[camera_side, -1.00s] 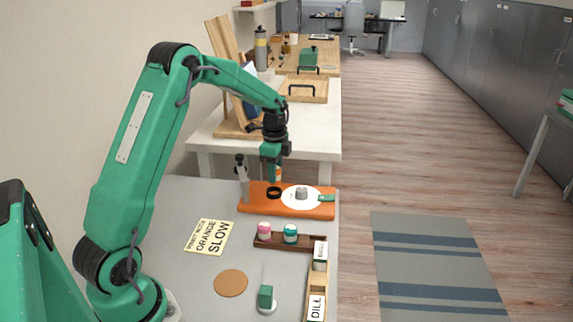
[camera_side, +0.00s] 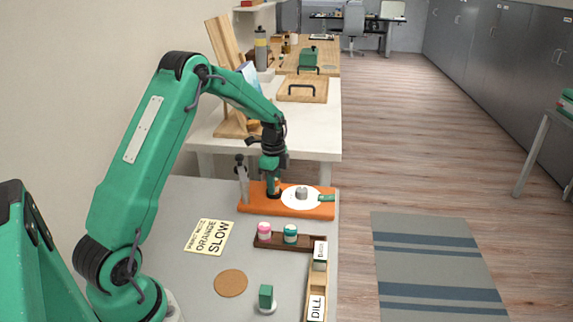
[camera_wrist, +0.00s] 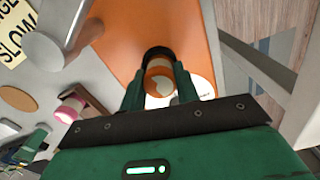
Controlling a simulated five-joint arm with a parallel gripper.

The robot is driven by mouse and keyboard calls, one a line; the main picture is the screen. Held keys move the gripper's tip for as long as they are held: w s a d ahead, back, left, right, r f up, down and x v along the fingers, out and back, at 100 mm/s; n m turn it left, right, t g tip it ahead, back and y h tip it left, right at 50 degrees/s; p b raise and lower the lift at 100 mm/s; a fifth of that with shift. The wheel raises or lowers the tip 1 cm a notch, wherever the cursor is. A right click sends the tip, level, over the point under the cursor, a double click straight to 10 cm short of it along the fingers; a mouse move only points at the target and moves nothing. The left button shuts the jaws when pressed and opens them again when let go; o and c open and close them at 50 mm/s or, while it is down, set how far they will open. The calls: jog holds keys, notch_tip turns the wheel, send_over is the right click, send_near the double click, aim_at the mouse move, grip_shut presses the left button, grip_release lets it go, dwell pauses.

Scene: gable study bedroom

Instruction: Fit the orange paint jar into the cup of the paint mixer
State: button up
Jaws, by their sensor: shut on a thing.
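My gripper (camera_side: 274,181) is low over the cup and shut on the orange paint jar (camera_wrist: 160,72). The jar has a pale top with an orange patch and sits between both fingertips. In the wrist view the black rim curves close around the jar's far side. The fingers hide the jar's lower part, so how deep it sits is unclear.
A grey post (camera_side: 242,180) stands just left of the cup. In front, a brown rack (camera_side: 268,242) holds a pink jar (camera_side: 264,230) and a teal jar (camera_side: 290,233). A yellow "ORANGE SLOW" card (camera_side: 209,237) and cork disc (camera_side: 230,283) lie on the grey table.

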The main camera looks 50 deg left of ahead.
jog(key=shift+f, duration=0.15)
jog(key=o, duration=1)
notch_tip(320, 180, up, 12)
jog(key=shift+r, duration=0.2)
jog(key=shift+d+r, duration=0.1)
dwell(0.5)
